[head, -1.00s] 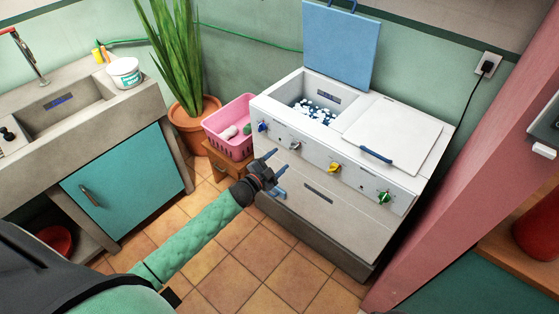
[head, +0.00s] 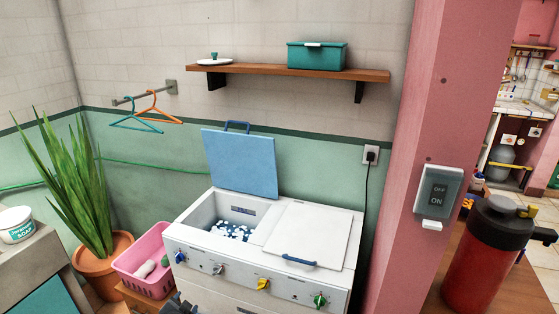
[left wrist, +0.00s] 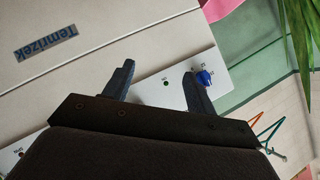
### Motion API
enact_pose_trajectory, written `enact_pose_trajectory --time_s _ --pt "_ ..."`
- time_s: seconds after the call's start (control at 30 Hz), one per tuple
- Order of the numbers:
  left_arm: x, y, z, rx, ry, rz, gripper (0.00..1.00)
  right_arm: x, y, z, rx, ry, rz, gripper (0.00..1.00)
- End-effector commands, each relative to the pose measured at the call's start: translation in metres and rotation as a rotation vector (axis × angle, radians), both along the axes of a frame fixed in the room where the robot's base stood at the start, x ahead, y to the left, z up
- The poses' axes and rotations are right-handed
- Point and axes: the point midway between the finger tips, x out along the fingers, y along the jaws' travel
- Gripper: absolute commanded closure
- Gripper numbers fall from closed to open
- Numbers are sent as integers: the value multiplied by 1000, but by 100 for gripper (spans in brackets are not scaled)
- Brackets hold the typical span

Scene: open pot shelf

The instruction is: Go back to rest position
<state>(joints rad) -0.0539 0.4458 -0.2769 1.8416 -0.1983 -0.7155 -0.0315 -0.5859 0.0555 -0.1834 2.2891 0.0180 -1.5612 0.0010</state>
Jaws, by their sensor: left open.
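My left gripper (head: 180,304) shows only in part at the bottom edge of the head view, in front of the white washing machine (head: 315,215). In the left wrist view its two dark fingers (left wrist: 160,78) are apart with nothing between them. They point at the machine's front panel, near a blue knob (left wrist: 204,78). I cannot tell how far they are from it. My right gripper is in neither view.
The machine's blue lid (head: 240,163) stands open. A pink basket (head: 128,262) and a potted plant (head: 95,265) are at its left. A pink pillar (head: 435,110) and red jug (head: 480,260) are at right.

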Motion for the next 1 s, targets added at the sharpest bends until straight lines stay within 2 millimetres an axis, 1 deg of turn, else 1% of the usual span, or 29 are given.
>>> enact_pose_trajectory --time_s 0.07,0.17,0.27,0.3,0.37,0.4,0.47,0.5,0.57,0.6,0.7,0.77,0.83,1.0 --pt "-11 -4 7 -23 73 62 43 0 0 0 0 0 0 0" --pt "-37 -13 7 -60 185 135 43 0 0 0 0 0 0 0" --pt "-73 -27 5 -103 306 197 43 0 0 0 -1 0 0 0" --pt "-90 -34 3 -122 358 218 43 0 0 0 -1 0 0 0" --pt "-119 -47 1 -152 436 246 43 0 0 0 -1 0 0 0" --pt "-139 -56 0 -174 488 261 43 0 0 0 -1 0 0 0" --pt "-168 -69 -1 -206 558 278 43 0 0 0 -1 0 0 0" --pt "-186 -77 -2 -226 599 287 43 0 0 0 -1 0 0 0" --pt "-212 -89 -2 -257 651 294 43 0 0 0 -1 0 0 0" --pt "-228 -97 -3 -278 679 296 43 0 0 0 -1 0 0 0" --pt "-261 -115 -3 -331 723 296 43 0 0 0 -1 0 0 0" --pt "-280 -125 -4 -363 742 297 43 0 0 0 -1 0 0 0" --pt "-303 -135 -8 -395 769 305 43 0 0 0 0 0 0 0" --pt "-358 -152 -31 -443 857 337 43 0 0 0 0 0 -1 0"
